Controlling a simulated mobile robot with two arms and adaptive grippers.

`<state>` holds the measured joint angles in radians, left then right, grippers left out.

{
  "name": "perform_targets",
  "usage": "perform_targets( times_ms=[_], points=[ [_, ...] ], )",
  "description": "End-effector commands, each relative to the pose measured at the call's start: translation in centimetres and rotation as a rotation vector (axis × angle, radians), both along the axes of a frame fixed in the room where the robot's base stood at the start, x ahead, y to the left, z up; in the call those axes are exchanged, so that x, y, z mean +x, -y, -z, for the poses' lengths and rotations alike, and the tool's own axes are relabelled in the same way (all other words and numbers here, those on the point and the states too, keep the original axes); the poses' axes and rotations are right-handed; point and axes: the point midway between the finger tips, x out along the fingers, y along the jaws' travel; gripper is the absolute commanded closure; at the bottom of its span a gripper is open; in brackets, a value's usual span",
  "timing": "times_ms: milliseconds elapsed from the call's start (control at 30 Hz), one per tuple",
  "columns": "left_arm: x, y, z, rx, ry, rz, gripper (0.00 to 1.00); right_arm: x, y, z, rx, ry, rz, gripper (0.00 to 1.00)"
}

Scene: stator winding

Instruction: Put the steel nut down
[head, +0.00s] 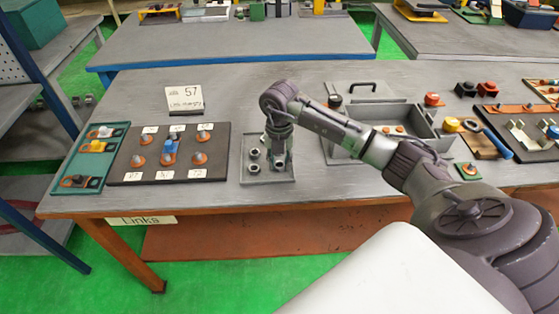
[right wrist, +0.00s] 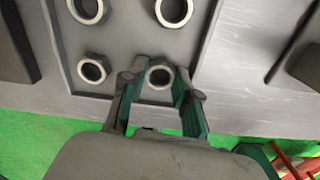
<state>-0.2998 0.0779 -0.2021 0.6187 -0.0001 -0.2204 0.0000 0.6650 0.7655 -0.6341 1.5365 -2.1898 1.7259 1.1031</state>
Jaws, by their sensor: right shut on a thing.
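My right gripper (head: 278,158) points down over a small grey tray (head: 285,179) in the middle of the table. In the right wrist view its fingers (right wrist: 155,88) are shut on a steel nut (right wrist: 159,75) at the near right corner of the tray (right wrist: 125,103). The nut sits at or just above the tray floor; I cannot tell whether it touches. Other steel nuts show in the tray: one to the left (right wrist: 92,70) and two farther in, (right wrist: 88,9) being the left one. My left gripper is not in view.
Left of the tray is a dark board (head: 134,166) with several parts and number cards, then a green tray (head: 115,138). A grey open box (head: 430,135) stands to the right under my arm.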

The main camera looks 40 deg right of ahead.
Motion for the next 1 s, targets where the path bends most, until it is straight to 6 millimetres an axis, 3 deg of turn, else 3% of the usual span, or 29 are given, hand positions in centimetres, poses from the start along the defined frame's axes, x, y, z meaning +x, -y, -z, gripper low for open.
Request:
perform_targets(
  times_ms=[100, 133, 167, 600, 1000],
  points=[
    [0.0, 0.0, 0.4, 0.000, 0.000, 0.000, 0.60, 0.0, 0.0, 0.4, 0.000, 0.000, 0.000, 1.00],
    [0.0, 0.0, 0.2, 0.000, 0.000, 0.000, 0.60, 0.0, 0.0, 0.3, 0.000, 0.000, 0.000, 0.65],
    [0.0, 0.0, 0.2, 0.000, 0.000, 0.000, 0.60, 0.0, 0.0, 0.3, 0.000, 0.000, 0.000, 0.59],
    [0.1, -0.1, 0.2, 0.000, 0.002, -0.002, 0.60, 0.0, 0.1, -0.7, -0.001, 0.001, 0.000, 0.59],
    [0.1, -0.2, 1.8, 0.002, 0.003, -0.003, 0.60, 0.1, 0.0, -8.8, -0.001, 0.004, 0.000, 0.59]
  ],
)
